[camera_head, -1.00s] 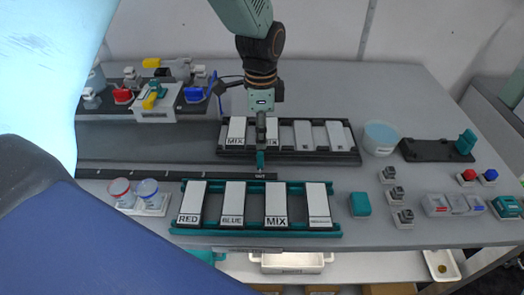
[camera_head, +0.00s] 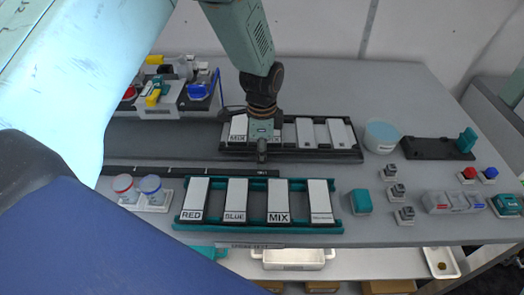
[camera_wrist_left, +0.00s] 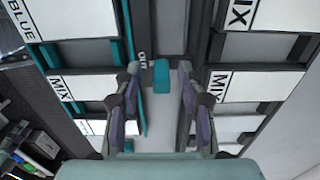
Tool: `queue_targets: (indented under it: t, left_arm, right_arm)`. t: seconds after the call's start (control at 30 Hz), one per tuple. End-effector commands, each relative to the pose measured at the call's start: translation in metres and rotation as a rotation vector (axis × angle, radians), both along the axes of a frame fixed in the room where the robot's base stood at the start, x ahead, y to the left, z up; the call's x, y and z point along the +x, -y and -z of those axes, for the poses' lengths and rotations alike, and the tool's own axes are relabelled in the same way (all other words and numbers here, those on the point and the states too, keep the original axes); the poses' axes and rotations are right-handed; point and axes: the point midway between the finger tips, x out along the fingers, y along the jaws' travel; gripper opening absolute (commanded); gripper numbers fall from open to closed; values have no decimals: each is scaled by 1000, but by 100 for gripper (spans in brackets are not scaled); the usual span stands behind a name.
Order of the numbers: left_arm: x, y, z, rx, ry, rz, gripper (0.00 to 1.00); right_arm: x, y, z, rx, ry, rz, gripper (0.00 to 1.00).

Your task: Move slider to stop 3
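A long dark rail (camera_head: 190,170) runs left to right across the table, with a small label near its right end. In the left wrist view a small teal block (camera_wrist_left: 162,76), which looks like the slider's knob, stands ahead between the fingers. My left gripper (camera_head: 262,156) hangs over the right part of the rail and hides the block in the head view. In the left wrist view the gripper (camera_wrist_left: 163,112) is open, with one finger on each side and visible gaps to the block. My right gripper is not in view.
A teal-framed rack (camera_head: 257,222) with RED, BLUE and MIX panels lies in front of the rail. A black rack (camera_head: 345,156) with white panels lies behind it. Two capped jars (camera_head: 138,187) stand left. A round tub (camera_head: 381,136) and several small switches are right.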

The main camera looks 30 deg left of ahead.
Motion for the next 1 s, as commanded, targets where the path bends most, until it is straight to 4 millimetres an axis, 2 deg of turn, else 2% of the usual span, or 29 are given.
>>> queue_targets:
  t: [0.07,0.5,1.0]
  left_arm:
    - [0,0,0,0,0,0,37]
    - [0,0,0,0,0,0,0]
    - [0,0,-1,0,0,0,0]
  right_arm:
    - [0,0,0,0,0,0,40]
    - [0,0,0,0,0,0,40]
    - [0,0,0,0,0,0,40]
